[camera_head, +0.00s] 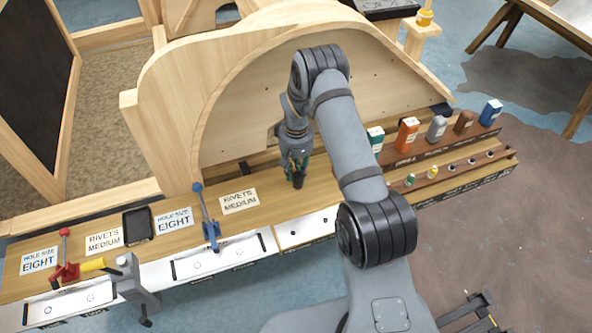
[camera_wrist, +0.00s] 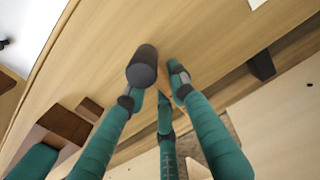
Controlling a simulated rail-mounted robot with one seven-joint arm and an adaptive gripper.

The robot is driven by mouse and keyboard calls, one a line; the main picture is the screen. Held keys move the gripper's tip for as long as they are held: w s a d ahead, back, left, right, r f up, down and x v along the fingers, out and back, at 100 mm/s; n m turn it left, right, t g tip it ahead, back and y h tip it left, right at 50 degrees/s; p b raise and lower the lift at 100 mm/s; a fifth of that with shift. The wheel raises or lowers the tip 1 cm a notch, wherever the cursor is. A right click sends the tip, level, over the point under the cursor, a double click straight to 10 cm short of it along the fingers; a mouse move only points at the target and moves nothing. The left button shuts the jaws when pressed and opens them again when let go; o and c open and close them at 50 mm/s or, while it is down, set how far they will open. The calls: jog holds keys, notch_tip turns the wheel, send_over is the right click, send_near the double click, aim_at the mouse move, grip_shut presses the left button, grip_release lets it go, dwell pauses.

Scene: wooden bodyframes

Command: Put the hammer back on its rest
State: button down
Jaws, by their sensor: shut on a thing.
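My gripper (camera_head: 296,160) is over the wooden bench, in front of the curved wooden panel. Its teal fingers (camera_wrist: 156,90) are closed around the hammer, whose dark cylindrical head (camera_wrist: 142,65) shows just beyond the fingertips in the wrist view. The dark end of the hammer (camera_head: 298,182) also shows below the fingers in the head view. Most of the handle is hidden by the fingers. A dark block (camera_wrist: 262,65) stands at the panel's foot, left of the gripper in the head view (camera_head: 245,168). I cannot tell whether it is the rest.
A brown rack (camera_head: 430,160) with several coloured containers is to the right. A blue lever tool (camera_head: 208,220), a red lever tool (camera_head: 66,262) and a black tablet-like object (camera_head: 137,224) are to the left. A "rivets medium" label (camera_head: 239,201) lies on the bench near the gripper.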

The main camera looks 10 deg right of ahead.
jog(key=shift+f, duration=0.1)
jog(key=c, duration=1.5)
grip_release()
jog(key=shift+o, duration=0.2)
notch_tip(320, 180, up, 12)
jog(key=b, duration=0.2)
jog(key=shift+r, duration=0.2)
